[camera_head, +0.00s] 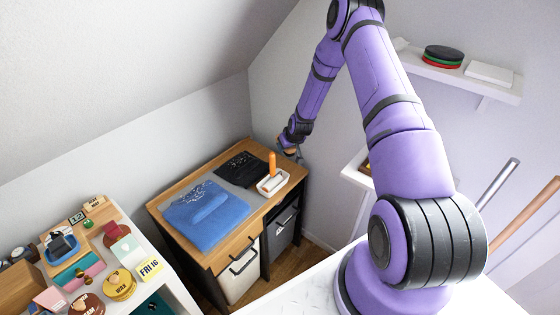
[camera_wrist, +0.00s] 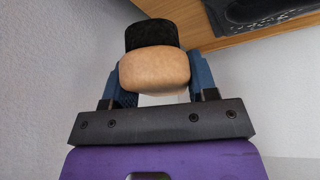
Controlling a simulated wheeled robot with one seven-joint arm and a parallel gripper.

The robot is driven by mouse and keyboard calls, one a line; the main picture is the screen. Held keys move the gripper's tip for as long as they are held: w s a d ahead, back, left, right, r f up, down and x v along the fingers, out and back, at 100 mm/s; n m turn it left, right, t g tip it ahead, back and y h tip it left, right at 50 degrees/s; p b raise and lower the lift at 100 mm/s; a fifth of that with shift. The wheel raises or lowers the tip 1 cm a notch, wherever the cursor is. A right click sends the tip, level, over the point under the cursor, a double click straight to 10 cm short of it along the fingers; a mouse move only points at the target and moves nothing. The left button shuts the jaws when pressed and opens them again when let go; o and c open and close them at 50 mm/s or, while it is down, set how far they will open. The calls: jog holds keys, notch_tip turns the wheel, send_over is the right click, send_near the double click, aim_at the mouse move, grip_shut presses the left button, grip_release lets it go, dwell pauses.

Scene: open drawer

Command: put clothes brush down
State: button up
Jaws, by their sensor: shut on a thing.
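The clothes brush (camera_wrist: 154,70), a light wooden body with a black part beyond it, is between the two blue fingers of my gripper (camera_wrist: 162,88) in the wrist view. My gripper is shut on it. In the head view my gripper (camera_head: 291,151) is small, at the right rear corner of the wooden desk (camera_head: 236,228). The brush is hard to make out there. The wrist view shows the underside or edge of a wooden surface (camera_wrist: 222,40) at the upper right, apart from the brush.
On the desk lie a folded blue garment (camera_head: 207,212), a black garment (camera_head: 240,169) and a white tray (camera_head: 272,184) with an orange-handled item (camera_head: 272,163). Drawers (camera_head: 283,222) are below. A cluttered white shelf unit (camera_head: 183,297) stands left. A wall shelf (camera_head: 455,75) is upper right.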

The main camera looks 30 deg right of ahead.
send_over(284, 166)
jog(key=s, duration=0.2)
notch_tip(284, 166, down, 6)
jog(key=shift+w+r, duration=0.1)
jog(key=shift+r, duration=0.1)
jog(key=shift+f, duration=2.15)
jog(key=shift+f, duration=0.1)
jog(key=o, duration=0.7)
jog(key=shift+d, duration=0.1)
